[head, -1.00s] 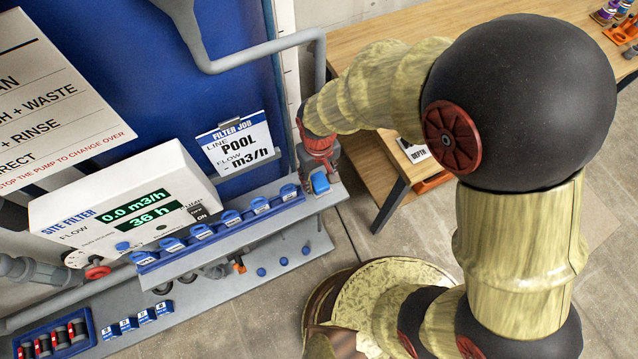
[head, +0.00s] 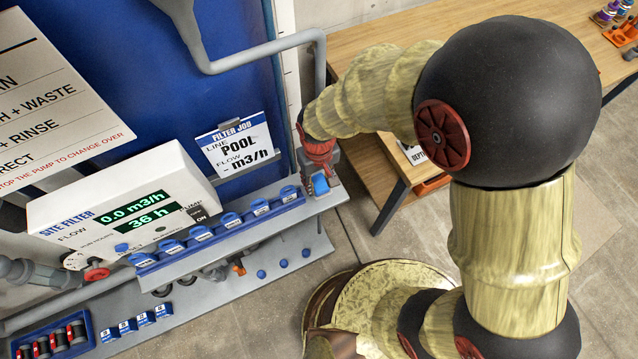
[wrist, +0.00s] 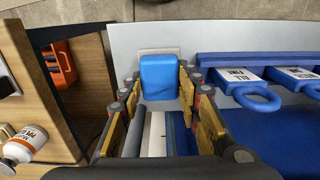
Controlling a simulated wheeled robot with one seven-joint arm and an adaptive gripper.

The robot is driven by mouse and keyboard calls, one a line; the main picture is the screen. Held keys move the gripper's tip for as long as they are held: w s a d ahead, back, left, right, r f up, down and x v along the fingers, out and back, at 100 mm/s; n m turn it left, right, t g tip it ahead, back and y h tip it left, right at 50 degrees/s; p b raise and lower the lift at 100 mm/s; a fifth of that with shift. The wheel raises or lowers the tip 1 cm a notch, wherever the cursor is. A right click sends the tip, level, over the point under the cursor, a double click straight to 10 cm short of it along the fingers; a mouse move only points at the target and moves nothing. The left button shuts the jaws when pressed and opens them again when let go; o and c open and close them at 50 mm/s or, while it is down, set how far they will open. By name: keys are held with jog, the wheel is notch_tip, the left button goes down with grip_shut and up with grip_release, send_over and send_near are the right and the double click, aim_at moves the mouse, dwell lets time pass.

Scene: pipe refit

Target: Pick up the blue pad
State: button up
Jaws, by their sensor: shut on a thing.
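The blue pad (wrist: 159,76) is a small rounded block at the right end of the grey shelf (head: 328,197). In the wrist view it sits between the tips of my gripper (wrist: 157,92), whose fingers close on its two sides. A pale plate shows just beyond the pad. In the head view the blue pad (head: 320,185) is partly covered by my gripper (head: 321,172), which reaches down onto it from above. I cannot tell whether the pad is clear of the shelf.
A row of blue tagged holders (head: 201,232) lies along the shelf to the left of the pad. The white site filter box (head: 125,195) stands behind it. A wooden table (head: 375,95) is close on the right. A grey pipe (head: 255,52) runs above.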

jog(key=shift+s+f, duration=0.1)
jog(key=shift+r, duration=0.4)
notch_tip(320, 180, up, 2)
jog(key=shift+r+p, duration=0.2)
jog(key=shift+p, duration=0.5)
jog(key=shift+s+a+r+p, duration=0.1)
jog(key=shift+s+r+p, duration=0.5)
jog(key=shift+s+r, duration=1.4)
jog(key=shift+s+a+r+p, duration=0.15)
jog(key=shift+s+r+p, duration=0.45)
jog(key=shift+s+r, duration=1.4)
jog(key=shift+s+a+r+p, duration=0.1)
jog(key=shift+s+r+p, duration=0.7)
jog(key=shift+s, duration=2.15)
jog(key=shift+r, duration=0.15)
jog(key=o, duration=0.6)
jog(key=shift+w, duration=0.1)
jog(key=c, duration=0.5)
